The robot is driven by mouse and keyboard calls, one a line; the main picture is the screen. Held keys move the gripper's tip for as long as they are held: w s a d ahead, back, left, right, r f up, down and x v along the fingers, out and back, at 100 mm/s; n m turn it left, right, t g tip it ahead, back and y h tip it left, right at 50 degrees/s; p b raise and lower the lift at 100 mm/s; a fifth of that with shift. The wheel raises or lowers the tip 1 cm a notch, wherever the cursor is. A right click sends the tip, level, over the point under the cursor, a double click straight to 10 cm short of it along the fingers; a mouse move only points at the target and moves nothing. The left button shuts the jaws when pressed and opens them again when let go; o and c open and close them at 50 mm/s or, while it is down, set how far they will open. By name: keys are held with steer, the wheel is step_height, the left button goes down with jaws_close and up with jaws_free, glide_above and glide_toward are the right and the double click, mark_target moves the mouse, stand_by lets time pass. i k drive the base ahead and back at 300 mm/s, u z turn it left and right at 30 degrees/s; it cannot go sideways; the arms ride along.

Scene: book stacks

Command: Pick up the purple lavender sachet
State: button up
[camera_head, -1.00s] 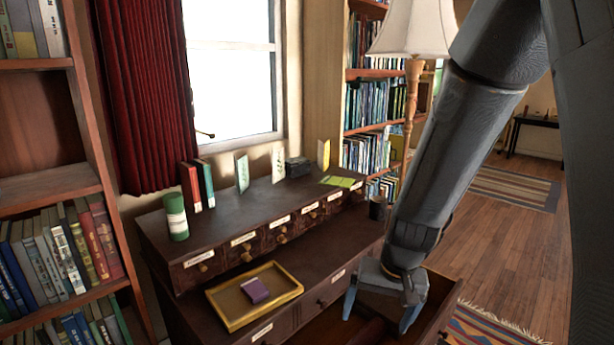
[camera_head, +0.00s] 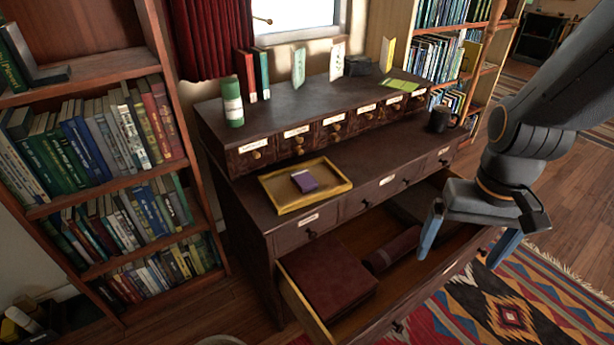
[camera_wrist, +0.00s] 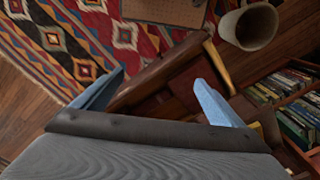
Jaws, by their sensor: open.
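The purple lavender sachet (camera_head: 304,181) lies in a shallow yellow tray (camera_head: 272,206) on the middle ledge of the dark wooden cabinet. It is a small purple block with a pale patch on its left part. My gripper (camera_head: 462,258) is at the right, over the open lower drawer's right end, with its blue fingers spread apart and nothing between them. It is well to the right of the sachet and apart from it. In the wrist view, the open fingers (camera_wrist: 160,95) show with the drawer edge beyond them; I cannot make out the sachet there.
The large lower drawer (camera_head: 300,300) stands open, holding a dark red box (camera_head: 325,278) and a rolled item (camera_head: 392,248). A green cylinder (camera_head: 232,102), books and cards stand on top. A dark mug (camera_head: 440,119) is at the right. A bookcase (camera_head: 100,262) stands left. A bin (camera_wrist: 248,27) is on the floor.

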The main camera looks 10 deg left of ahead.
mark_target(302, 179)
steer(key=u, duration=0.4)
steer(key=i, duration=0.85)
steer(key=u, duration=0.75)
